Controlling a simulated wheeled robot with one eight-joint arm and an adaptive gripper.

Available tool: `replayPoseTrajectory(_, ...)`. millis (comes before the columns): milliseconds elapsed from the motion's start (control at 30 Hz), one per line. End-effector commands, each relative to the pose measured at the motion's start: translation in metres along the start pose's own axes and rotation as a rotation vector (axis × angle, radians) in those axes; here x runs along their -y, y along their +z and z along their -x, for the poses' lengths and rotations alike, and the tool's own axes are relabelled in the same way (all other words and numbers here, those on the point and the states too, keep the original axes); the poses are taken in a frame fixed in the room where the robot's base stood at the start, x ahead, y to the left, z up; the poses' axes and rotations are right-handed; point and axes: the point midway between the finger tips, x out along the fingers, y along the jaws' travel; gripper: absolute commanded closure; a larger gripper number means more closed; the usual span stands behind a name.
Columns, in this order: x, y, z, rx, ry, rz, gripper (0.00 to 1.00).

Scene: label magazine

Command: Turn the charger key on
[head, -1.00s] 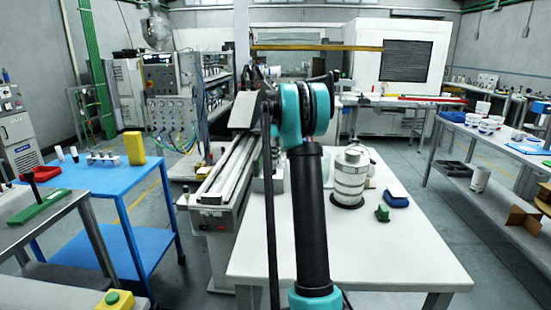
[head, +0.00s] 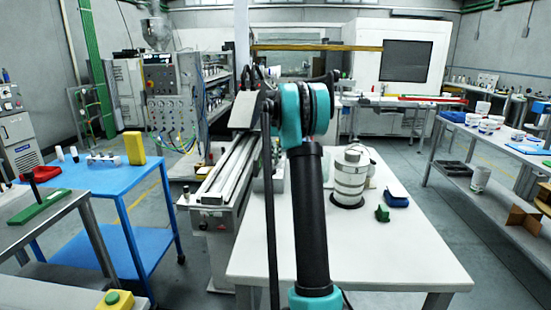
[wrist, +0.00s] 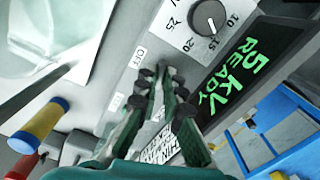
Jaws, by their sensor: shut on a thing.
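The charger's grey panel (wrist: 128,42) fills the middle of the wrist view. It has a dial (wrist: 209,17) with numbers around it and a black display (wrist: 235,72) with green text reading "5 kV READY". An "OFF" label (wrist: 139,58) lies just left of my fingertips. My gripper (wrist: 160,84) is closed in at the panel, below the dial and left of the display. It is shut on a small part there, at the place of the charger key. The key itself is hidden between the fingers, so its angle cannot be told. In the head view my arm hides the gripper.
In the head view, a white table (head: 400,245) holds a banded cylinder (head: 350,178), a green block (head: 382,213) and a blue item (head: 396,197). A blue cart (head: 100,178) stands left.

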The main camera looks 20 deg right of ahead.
Motion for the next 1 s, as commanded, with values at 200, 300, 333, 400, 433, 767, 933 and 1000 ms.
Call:
replayPoseTrajectory(200, -0.0001, -0.0006, 0.0005, -0.002, 0.0, -0.163, 1.0)
replayPoseTrajectory(300, -0.0001, -0.0007, 0.0005, -0.002, 0.0, -0.221, 1.0)
replayPoseTrajectory(333, -0.0001, -0.0007, 0.0005, -0.002, 0.0, -0.236, 1.0)
replayPoseTrajectory(400, -0.0001, -0.0007, 0.0005, -0.002, 0.0, -0.267, 1.0)
replayPoseTrajectory(433, -0.0001, -0.0007, 0.0005, -0.002, 0.0, -0.279, 1.0)
replayPoseTrajectory(767, -0.0002, -0.0008, 0.0006, -0.002, 0.0, -0.341, 1.0)
replayPoseTrajectory(933, -0.0002, -0.0008, 0.0006, -0.003, 0.0, -0.343, 1.0)
replayPoseTrajectory(1000, -0.0002, -0.0008, 0.0006, -0.003, 0.0, -0.343, 1.0)
